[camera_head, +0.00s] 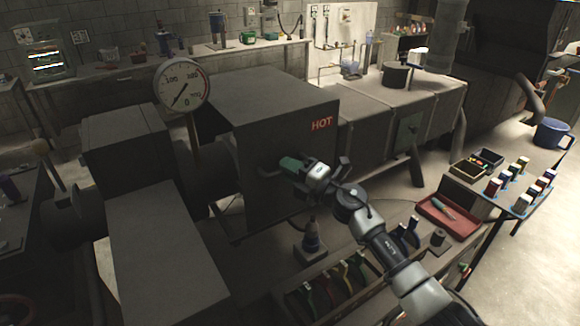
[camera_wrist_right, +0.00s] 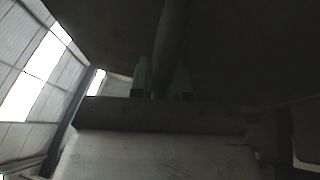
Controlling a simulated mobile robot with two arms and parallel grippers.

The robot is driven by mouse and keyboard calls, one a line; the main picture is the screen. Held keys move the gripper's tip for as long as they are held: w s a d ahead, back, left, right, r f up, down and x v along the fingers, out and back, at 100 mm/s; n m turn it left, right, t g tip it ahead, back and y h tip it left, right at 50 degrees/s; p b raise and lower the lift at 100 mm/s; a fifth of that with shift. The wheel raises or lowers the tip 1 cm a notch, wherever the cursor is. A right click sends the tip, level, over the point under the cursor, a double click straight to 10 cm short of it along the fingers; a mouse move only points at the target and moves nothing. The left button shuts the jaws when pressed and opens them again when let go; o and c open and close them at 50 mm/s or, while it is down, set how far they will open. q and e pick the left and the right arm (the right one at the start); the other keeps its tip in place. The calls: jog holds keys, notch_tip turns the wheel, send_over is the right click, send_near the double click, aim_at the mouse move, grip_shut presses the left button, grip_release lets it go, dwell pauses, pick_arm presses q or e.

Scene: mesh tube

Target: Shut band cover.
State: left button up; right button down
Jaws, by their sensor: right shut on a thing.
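The grey box-shaped cover (camera_head: 278,105) with a red HOT label stands in the middle of the head view, over the machine's barrel. My right gripper (camera_head: 284,163) is at the front face of this cover, below and left of the label. In the right wrist view, its green fingertips (camera_wrist_right: 161,80) are on either side of a dark bar-like handle (camera_wrist_right: 173,40) and shut on it. The cover's hinge and inner side are hidden, so I cannot tell how far it stands open. My left gripper is not in view.
A dial gauge (camera_head: 183,85) stands left of the cover. Below my right arm are a rack of coloured-handled tools (camera_head: 325,288) and a small bottle (camera_head: 311,236). A red tray (camera_head: 449,218) and several spools (camera_head: 522,185) lie on the right bench.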

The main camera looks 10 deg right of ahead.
jog(key=shift+s+a+f, duration=0.1)
jog(key=shift+a+f, duration=0.1)
jog(key=shift+f, duration=0.05)
jog(key=c, duration=1.1)
grip_release()
jog(key=shift+a, duration=0.1)
jog(key=shift+a+r, duration=0.1)
jog(key=shift+r, duration=0.05)
jog(key=b+v, duration=0.3)
jog(key=v, duration=0.8)
